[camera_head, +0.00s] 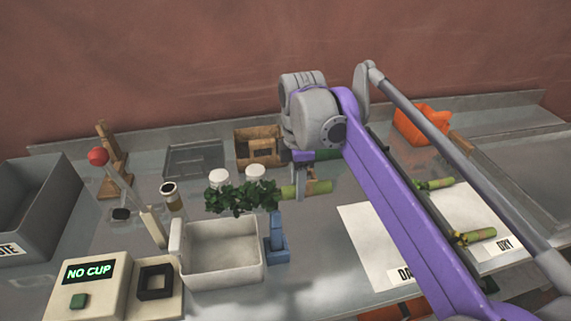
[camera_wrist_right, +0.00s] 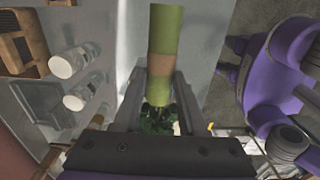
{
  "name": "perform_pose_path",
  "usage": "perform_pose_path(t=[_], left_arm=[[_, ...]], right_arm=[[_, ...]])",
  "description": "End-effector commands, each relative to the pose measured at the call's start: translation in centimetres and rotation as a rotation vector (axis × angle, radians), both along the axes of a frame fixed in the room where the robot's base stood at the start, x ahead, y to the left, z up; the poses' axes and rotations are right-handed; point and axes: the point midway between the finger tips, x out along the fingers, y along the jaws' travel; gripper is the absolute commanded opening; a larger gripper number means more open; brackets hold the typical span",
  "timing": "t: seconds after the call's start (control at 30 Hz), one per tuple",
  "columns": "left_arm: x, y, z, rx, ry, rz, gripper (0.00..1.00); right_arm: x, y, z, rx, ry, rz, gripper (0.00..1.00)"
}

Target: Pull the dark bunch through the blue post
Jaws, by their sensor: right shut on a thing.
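The dark bunch has dark green leaves (camera_head: 240,198) on its left and a light green handle with a tan band (camera_head: 315,187) on its right. My right gripper (camera_head: 309,172) is shut on it and holds it about level. The handle also shows between the fingers (camera_wrist_right: 158,95) in the wrist view, with leaves beyond it. The blue post (camera_head: 277,246) stands at the right side of a white bin (camera_head: 222,278). The bunch crosses at the height of the post's top; I cannot tell whether it sits in the post. My left gripper is not in view.
Two white-lidded jars (camera_head: 219,176) stand behind the leaves. A box reading NO CUP (camera_head: 92,285) and a red-knobbed lever (camera_head: 98,156) are at left. Other bunches (camera_head: 475,236) lie on labelled white mats (camera_head: 372,245) at right, partly behind my arm. An orange container (camera_head: 420,125) is at back right.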

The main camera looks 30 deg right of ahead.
Motion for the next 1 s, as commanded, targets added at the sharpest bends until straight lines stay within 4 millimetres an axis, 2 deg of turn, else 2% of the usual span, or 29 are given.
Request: perform_pose_path(t=[0.57,1.0], left_arm=[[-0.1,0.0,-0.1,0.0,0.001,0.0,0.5],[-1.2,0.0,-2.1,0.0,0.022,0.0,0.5]], right_arm=[[-0.2,-0.1,-0.1,0.001,0.002,0.01,0.0],[-0.2,-0.1,-3.0,0.001,0.003,0.009,0.0]])
